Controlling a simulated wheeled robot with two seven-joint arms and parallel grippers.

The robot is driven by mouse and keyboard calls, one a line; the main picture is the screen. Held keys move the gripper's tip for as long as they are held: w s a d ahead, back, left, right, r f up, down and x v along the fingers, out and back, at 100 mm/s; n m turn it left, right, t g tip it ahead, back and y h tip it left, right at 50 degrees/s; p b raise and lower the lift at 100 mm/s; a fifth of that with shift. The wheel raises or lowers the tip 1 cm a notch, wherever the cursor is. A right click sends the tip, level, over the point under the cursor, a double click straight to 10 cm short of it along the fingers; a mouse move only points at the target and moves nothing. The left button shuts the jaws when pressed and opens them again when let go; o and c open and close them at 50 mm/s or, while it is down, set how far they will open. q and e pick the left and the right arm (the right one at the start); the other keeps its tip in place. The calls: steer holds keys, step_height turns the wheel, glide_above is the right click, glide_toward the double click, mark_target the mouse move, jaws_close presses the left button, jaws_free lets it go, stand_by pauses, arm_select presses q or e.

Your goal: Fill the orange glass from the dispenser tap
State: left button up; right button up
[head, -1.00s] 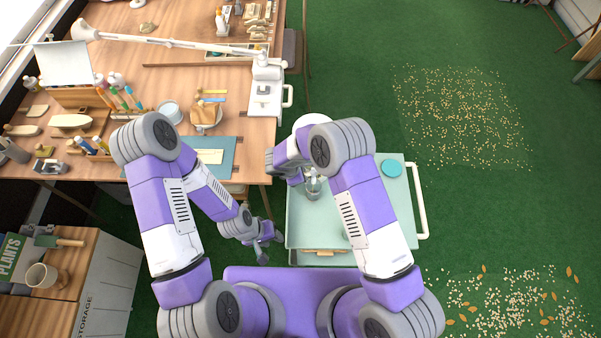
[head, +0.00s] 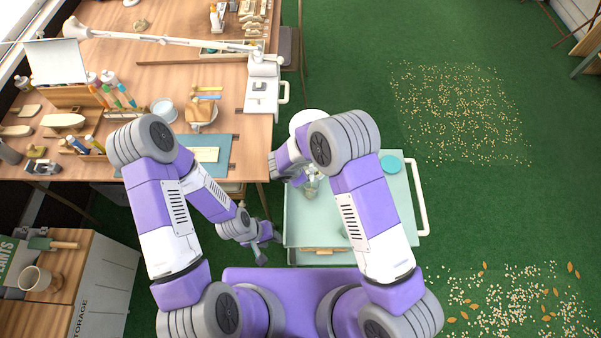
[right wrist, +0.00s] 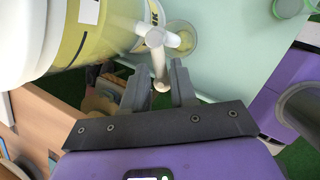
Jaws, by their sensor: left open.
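The dispenser is a white and yellow container (right wrist: 75,35) at the upper left of the right wrist view; its white top (head: 303,120) shows behind my right arm in the head view. Its white tap (right wrist: 157,45) points down between the fingertips of my right gripper (right wrist: 160,88), which stand apart with a small gap. A round glass (right wrist: 182,38) with a yellowish look stands on the cart top beyond the tap; I cannot tell whether it holds liquid. In the head view, a pale glass (head: 311,187) is partly hidden by my right gripper. My left gripper (head: 268,252) is open and empty beside the cart.
The pale green cart (head: 300,228) has a white handle (head: 420,205) on its right and carries a teal disc (head: 391,164). A crowded wooden workbench (head: 150,80) stands at the left, with a storage cabinet (head: 105,285) in front.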

steer(key=shift+o, duration=1)
steer(key=p+v, duration=0.1)
steer(key=v, duration=0.6)
steer(key=shift+r, duration=0.3)
stand_by(6.0)
